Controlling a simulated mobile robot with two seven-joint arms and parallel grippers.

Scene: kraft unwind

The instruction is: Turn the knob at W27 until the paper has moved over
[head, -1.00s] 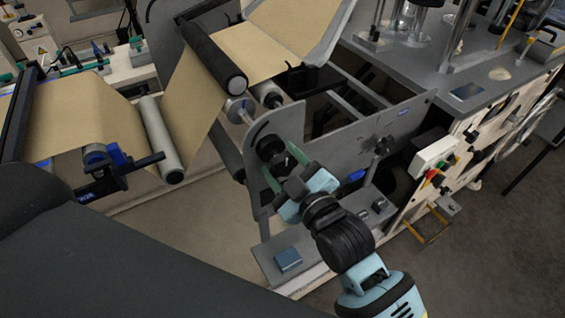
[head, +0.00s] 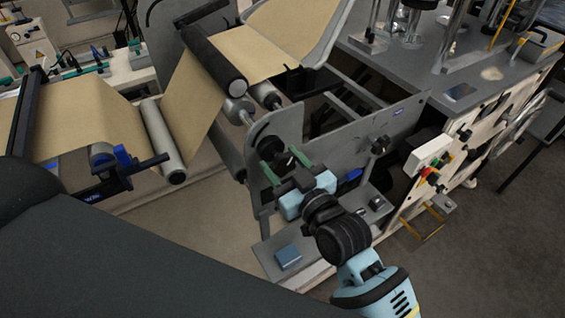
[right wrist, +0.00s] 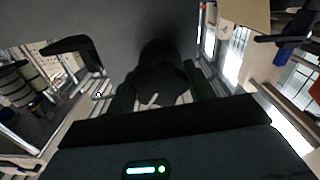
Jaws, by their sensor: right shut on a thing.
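The black knob (head: 284,161) sits on the grey side plate of the unwind stand, below the paper rollers. My right gripper (head: 284,164) comes from the lower right, with one green finger on each side of the knob, shut on it. In the right wrist view the dark knob (right wrist: 160,82) lies between the fingers, with a short pale mark on its face. The brown kraft paper (head: 192,98) runs over the rollers, from the left sheet to the upper web. No W27 label is readable. My left gripper is not in view.
A second black knob (head: 380,145) stands on the grey frame plate right of my gripper. A white control box (head: 428,153) with coloured buttons is further right. A grey roller (head: 163,140) and a dark roller (head: 213,60) guide the paper.

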